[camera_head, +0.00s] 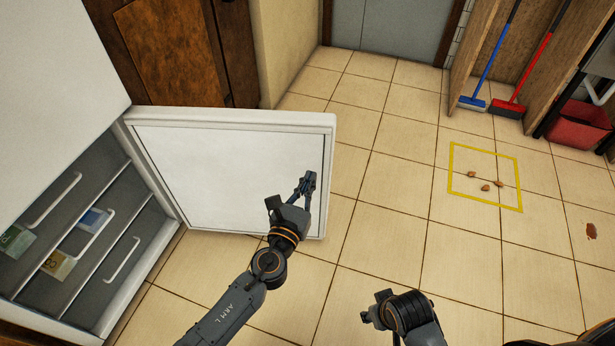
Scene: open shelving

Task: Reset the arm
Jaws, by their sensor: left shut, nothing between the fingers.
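My left arm (245,295) reaches up from the bottom of the head view. Its left gripper (309,180) is shut and empty, in front of the right part of an open white door (220,165). I cannot tell whether it touches the door. My right arm (405,312) shows in part at the bottom right, bent low. Its fingertips are not visible.
The open door belongs to a white cabinet (50,60) with several drawers (125,258) inside. A yellow square (452,172) on the tiled floor holds brown pieces (485,188). A blue broom (473,103), red broom (507,108) and red bucket (578,125) stand at the right.

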